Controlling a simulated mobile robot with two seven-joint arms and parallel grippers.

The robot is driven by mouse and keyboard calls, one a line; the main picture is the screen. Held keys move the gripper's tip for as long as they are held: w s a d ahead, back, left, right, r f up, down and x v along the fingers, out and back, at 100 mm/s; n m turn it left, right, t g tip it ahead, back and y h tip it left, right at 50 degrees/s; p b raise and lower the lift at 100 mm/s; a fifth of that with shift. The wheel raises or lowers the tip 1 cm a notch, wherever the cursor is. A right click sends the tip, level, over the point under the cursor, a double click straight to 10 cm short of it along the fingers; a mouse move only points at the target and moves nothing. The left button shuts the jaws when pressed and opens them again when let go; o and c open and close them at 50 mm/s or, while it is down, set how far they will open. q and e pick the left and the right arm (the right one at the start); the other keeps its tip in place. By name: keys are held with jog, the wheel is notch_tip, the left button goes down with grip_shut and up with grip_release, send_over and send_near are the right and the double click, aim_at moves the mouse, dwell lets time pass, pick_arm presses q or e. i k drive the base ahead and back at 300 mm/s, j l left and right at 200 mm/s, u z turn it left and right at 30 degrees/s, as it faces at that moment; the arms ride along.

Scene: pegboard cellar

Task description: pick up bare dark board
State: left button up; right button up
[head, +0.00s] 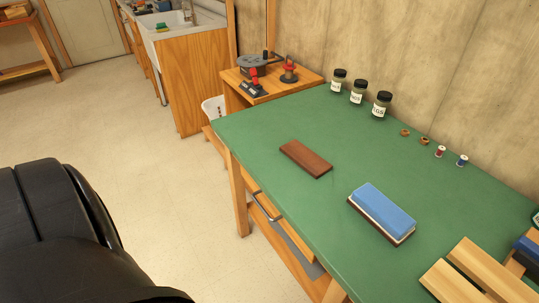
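The bare dark board (306,158) is a flat, reddish-brown rectangle. It lies on the green top of the workbench (262,140), a little in from the bench's front left edge, with nothing on it. To its right on the same top lies a blue block on a brown and white base (382,211), apart from the board. A black part of my own body fills the lower left of the head view. Neither of my grippers shows.
Several lidded jars (358,93) stand along the wall, with small rings (405,132) and spools (440,152) beside them. Wooden pieces (486,268) occupy the near right corner. A side stand (262,92) holds tools. The green top around the board is clear.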

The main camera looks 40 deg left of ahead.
aim_at(305, 158)
jog(key=i+j+u, duration=0.1)
jog(key=u, duration=0.4)
jog(key=i+j+u, duration=0.15)
jog(key=u, duration=0.3)
jog(key=i+j, duration=0.15)
jog(key=j, duration=0.4)
jog(key=i+j+z, duration=0.1)
jog(key=j, duration=0.45)
jog(key=i+j+z, duration=0.1)
jog(key=j, duration=0.45)
